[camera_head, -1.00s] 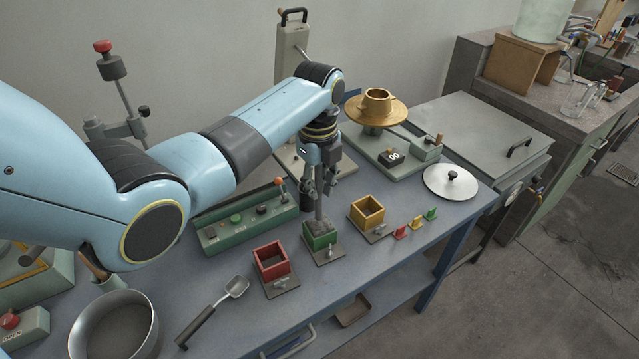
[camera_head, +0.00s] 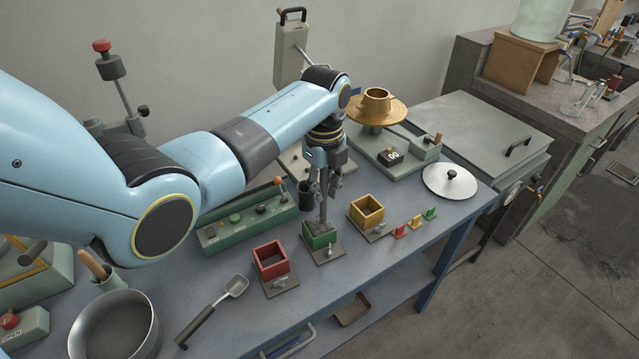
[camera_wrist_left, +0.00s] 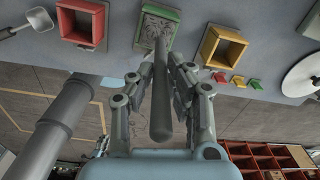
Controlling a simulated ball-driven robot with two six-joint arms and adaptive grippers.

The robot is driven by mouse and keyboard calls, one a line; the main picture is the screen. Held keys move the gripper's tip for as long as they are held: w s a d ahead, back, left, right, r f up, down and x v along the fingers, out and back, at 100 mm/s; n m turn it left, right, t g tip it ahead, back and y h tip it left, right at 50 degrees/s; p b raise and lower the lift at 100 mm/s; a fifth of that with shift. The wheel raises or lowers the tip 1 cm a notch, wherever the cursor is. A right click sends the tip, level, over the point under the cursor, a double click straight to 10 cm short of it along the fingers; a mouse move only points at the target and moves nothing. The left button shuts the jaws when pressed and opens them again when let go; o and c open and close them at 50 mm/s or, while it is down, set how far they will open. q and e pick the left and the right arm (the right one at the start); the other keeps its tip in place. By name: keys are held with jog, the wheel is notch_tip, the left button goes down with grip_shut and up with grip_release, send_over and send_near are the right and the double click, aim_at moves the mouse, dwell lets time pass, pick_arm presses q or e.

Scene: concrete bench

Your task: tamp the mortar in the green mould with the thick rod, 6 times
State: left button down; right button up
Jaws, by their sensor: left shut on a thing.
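My left gripper (camera_head: 324,178) is shut on the thick grey rod (camera_head: 323,208) and holds it nearly upright over the green mould (camera_head: 322,241). The rod's lower end is at the mortar (camera_head: 314,231) inside the mould; I cannot tell how deep it reaches. In the left wrist view the rod (camera_wrist_left: 160,100) runs between the fingers of the gripper (camera_wrist_left: 160,75) toward the green mould (camera_wrist_left: 172,14), whose mortar surface looks rough. My right gripper is in no view.
A red mould (camera_head: 270,262) stands left of the green one, and a yellow mould (camera_head: 366,212) to its right. A green control box (camera_head: 248,226) stands behind. Small coloured pieces (camera_head: 415,222) lie near the bench edge.

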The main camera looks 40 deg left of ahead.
pick_arm(q)
notch_tip(320, 180, down, 3)
jog(key=shift+r, duration=0.1)
jog(key=r, duration=0.2)
jog(key=a+r, duration=0.1)
jog(key=shift+s+r, duration=0.2)
jog(key=shift+r, duration=0.15)
jog(key=shift+d, duration=0.1)
dwell(0.6)
